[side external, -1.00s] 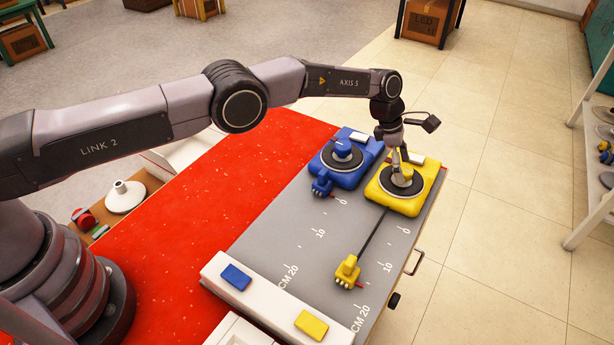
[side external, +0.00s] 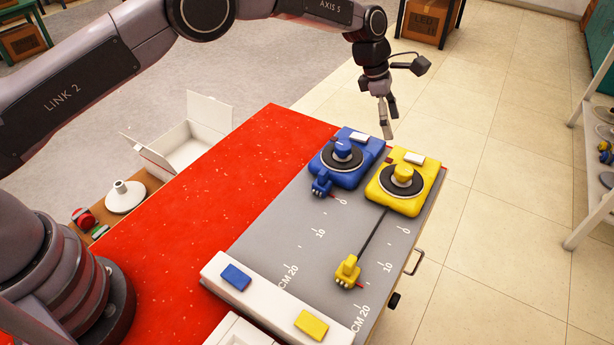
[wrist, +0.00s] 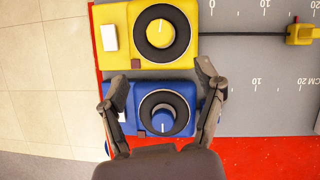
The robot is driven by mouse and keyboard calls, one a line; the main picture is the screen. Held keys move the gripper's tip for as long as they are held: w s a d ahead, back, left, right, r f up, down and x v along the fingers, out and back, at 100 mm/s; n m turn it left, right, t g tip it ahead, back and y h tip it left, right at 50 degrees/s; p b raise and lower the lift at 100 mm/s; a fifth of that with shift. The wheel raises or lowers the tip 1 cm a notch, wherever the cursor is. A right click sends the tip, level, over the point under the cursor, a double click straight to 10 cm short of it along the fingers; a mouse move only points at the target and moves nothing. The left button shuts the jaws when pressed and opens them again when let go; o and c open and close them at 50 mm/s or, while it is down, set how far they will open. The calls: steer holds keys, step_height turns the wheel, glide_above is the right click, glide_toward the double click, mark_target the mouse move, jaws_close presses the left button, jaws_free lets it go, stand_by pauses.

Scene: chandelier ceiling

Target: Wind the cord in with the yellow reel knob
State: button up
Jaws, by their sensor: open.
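The yellow reel (side external: 402,190) sits at the far end of the grey board, with its round yellow knob (side external: 403,172) on a black disc; the knob also shows in the wrist view (wrist: 160,33). A dark cord (side external: 374,233) runs straight from it to a yellow hand-shaped end piece (side external: 347,271) near the 20 end of the scale. The blue reel (side external: 345,165) stands beside it, its blue hand piece (side external: 322,186) close against the reel. My gripper (side external: 388,122) is open and empty, raised above the reels. In the wrist view its fingers (wrist: 162,88) straddle the blue reel's area.
A white ledge with a blue block (side external: 236,277) and a yellow block (side external: 311,324) borders the near end of the board. Red tabletop (side external: 200,225) lies clear on the left. An open white box (side external: 196,141) stands beyond it.

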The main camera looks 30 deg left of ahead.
steer(key=shift+a+r, duration=0.15)
steer(key=shift+r, duration=0.1)
steer(key=f+m+t, duration=0.1)
steer(key=f+m, duration=0.1)
steer(key=f+m+t, duration=0.1)
steer(key=f+m, duration=0.1)
steer(key=a+f+m+t+y, duration=0.1)
steer(key=f+m, duration=0.1)
steer(key=shift+w+a+f, duration=0.1)
steer(key=shift+w+f, duration=0.15)
steer(key=shift+w, duration=0.05)
step_height(320, 180, down, 2)
steer(key=s+a+f+m+t, duration=0.1)
steer(key=m+t, duration=0.2)
steer(key=m, duration=0.3)
steer(key=m+t+h, duration=0.4)
steer(key=m, duration=1.1)
glide_toward(402, 170)
steer(key=x, duration=1)
